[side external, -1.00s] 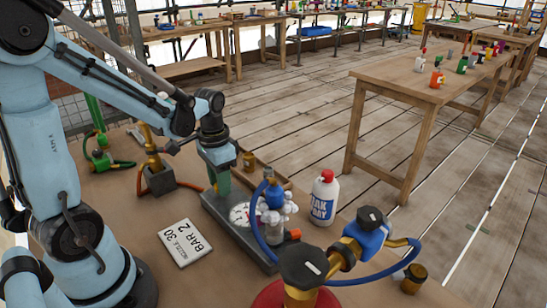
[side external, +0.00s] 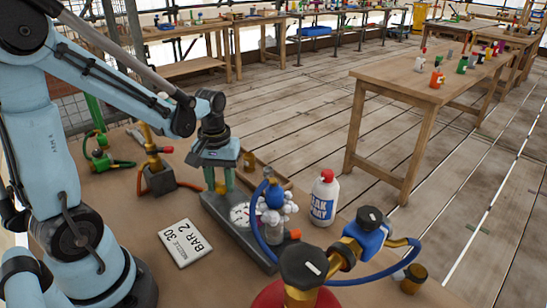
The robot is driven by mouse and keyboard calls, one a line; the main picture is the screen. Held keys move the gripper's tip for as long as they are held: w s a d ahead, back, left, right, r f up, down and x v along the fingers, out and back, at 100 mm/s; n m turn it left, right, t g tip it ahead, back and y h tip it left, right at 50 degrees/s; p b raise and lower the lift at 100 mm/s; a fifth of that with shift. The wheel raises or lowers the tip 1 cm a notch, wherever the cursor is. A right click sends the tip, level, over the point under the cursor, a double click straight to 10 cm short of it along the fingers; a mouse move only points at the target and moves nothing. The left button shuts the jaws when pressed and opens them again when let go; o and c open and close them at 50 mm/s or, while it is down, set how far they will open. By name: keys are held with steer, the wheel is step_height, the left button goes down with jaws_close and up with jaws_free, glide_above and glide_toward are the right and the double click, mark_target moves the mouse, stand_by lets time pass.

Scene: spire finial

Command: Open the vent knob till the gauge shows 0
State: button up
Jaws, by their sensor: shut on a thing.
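The gauge (side external: 239,213) is a white round dial with some red on it, set on a grey block (side external: 225,222) on the near bench. Its reading is too small to tell. My gripper (side external: 220,182) points down over the far left end of the block. Its green fingers are shut on a small brass knob (side external: 220,188), which looks like the vent knob. The fingers hide part of the knob.
A clear canister with a blue hose (side external: 273,213) stands right beside the gauge. A brass fitting (side external: 157,172) is at left.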

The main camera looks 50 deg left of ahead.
mark_target(221, 185)
steer(key=shift+n, duration=0.4)
steer(key=o, duration=1.1)
steer(key=shift+c, duration=0.2)
step_height(221, 185, up, 12)
stand_by(0.4)
steer(key=d+f+m+t, duration=0.3)
steer(key=d+m+t, duration=0.4)
steer(key=d+m, duration=0.2)
steer(key=shift+s, duration=0.35)
